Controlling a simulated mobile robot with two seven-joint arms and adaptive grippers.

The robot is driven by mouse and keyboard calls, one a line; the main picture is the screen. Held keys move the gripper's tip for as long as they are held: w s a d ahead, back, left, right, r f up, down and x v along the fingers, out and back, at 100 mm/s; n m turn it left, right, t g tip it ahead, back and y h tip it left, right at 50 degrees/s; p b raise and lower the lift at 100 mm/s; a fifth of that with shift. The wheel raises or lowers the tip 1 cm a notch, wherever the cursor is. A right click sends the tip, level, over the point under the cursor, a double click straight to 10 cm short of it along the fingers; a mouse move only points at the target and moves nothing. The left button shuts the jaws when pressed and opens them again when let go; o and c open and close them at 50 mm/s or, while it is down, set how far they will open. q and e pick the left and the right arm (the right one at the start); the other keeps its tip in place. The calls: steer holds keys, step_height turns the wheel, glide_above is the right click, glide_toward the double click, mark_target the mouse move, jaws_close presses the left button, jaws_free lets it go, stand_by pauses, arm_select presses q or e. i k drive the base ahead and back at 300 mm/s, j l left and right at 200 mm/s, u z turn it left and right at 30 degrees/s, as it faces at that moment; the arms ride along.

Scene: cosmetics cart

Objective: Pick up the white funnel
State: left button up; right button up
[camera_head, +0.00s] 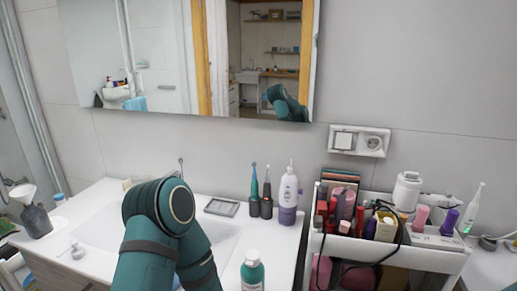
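A pale, white-looking funnel (22,193) shows at the far left of the head view. It sits wide end up on a dark grey bottle (36,221), which stands on the left end of the white counter. Whether its stem is inside the bottle neck is too small to tell. A teal arm of mine rises from the bottom, left of the middle, and bends over the sink. Its gripper is not visible. The other gripper is not in view either.
The white sink (100,232) lies between the bottle and a soap dish (221,207). Two electric toothbrushes (260,190) and a white and purple bottle (288,195) stand behind. A green bottle (252,272) is in front. A filled cosmetics cart (398,258) stands right.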

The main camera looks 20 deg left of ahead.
mark_target(27, 200)
steer(key=k+j+z, duration=0.1)
steer(key=j+z, duration=0.15)
steer(key=j, duration=0.2)
steer(key=k+j+z, duration=0.1)
steer(key=j+z, duration=0.2)
steer(key=j, duration=0.15)
steer(key=k+j+z, duration=0.1)
steer(key=j, duration=0.2)
steer(key=k+j+z, duration=0.1)
steer(key=j, duration=0.2)
steer(key=k+j+z, duration=0.1)
steer(key=k+j, duration=0.2)
steer(key=j, duration=0.2)
steer(key=k+j, duration=0.2)
steer(key=j, duration=0.2)
steer(key=k+j, duration=0.15)
steer(key=j, duration=0.25)
steer(key=k+j+z, duration=0.1)
steer(key=j, duration=0.3)
steer(key=k+j, duration=0.3)
